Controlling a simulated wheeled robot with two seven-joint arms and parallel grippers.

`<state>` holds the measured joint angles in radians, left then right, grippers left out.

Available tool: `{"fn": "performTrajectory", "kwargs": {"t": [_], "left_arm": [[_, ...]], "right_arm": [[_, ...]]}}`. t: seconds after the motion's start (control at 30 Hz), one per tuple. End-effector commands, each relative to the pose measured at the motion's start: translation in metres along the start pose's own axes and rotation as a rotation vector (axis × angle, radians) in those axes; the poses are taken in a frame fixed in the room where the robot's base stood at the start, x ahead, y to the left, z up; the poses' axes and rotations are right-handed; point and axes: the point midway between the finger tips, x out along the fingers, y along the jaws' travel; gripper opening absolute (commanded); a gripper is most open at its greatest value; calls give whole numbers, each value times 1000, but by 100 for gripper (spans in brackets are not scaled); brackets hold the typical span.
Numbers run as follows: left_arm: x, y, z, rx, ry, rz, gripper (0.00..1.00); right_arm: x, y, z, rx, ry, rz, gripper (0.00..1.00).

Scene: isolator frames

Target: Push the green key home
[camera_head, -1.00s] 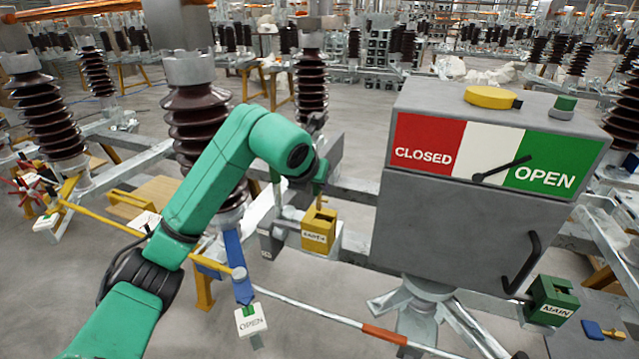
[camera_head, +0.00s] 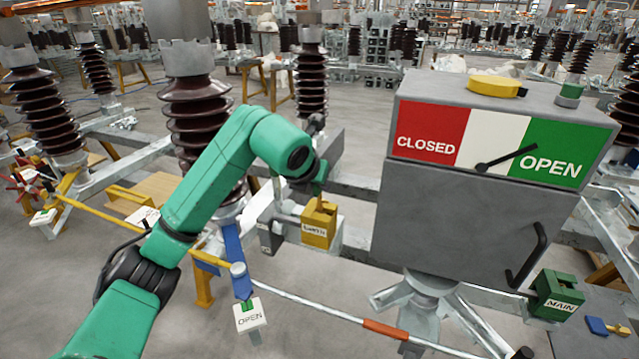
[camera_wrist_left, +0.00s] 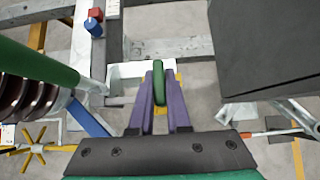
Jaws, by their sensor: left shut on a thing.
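The green key (camera_wrist_left: 159,82) stands upright between the two purple fingers of my left gripper (camera_wrist_left: 160,98) in the left wrist view. The gripper is shut on it. In the head view my left gripper (camera_head: 319,186) is mostly hidden behind its own wrist, just over the yellow lock box (camera_head: 318,225) with a white label. A bit of yellow shows behind the key in the wrist view. I cannot tell how deep the key sits, or whether it is in the box. My right gripper is not in view.
A grey cabinet (camera_head: 460,225) with a CLOSED/OPEN panel stands to the right, close to the arm. A green box marked MAIN (camera_head: 558,296) is beside it. A brown insulator (camera_head: 195,120) stands behind my arm. A striped rod (camera_head: 330,315) crosses the front.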

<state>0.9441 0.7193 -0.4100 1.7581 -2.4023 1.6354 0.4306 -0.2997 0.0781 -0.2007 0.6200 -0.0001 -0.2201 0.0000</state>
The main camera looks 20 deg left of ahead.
Motion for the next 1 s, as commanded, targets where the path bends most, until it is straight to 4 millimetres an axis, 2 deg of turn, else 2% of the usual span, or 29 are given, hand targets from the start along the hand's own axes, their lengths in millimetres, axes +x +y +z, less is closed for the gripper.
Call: {"fn": "performTrajectory", "kwargs": {"t": [1.0], "left_arm": [[28, 0, -25, 0, 0, 0, 0]], "right_arm": [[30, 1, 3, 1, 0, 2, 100]]}}
